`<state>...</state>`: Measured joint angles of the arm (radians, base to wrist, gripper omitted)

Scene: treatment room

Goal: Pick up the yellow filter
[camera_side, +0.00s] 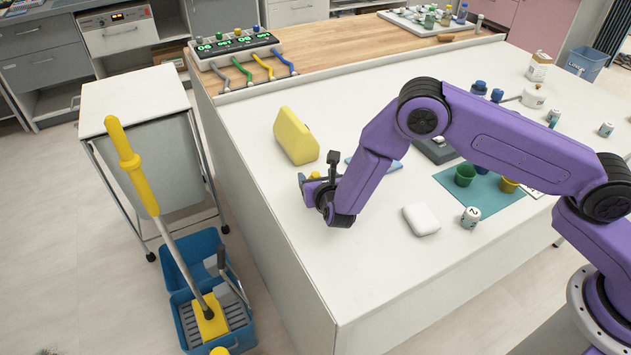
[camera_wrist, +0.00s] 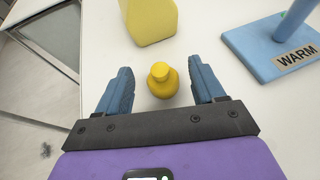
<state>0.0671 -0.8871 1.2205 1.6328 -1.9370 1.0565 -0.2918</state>
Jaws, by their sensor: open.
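A small rounded yellow piece with a narrower knob on top (camera_wrist: 163,86) sits on the white table; I take it to be the yellow filter. In the side view only a little of it shows (camera_side: 315,175), behind my gripper (camera_side: 307,187). In the wrist view my gripper (camera_wrist: 160,75) is open, its two blue fingers on either side of the yellow piece with gaps on both sides. I cannot tell how far above the table the fingertips are. A larger yellow wedge-shaped object (camera_side: 295,136) stands just beyond and also shows in the wrist view (camera_wrist: 150,20).
A light blue base labelled WARM (camera_wrist: 275,50) lies to the right in the wrist view. A white rounded block (camera_side: 421,219), a marked cylinder (camera_side: 470,217) and a teal mat (camera_side: 495,207) with cups lie right of my gripper.

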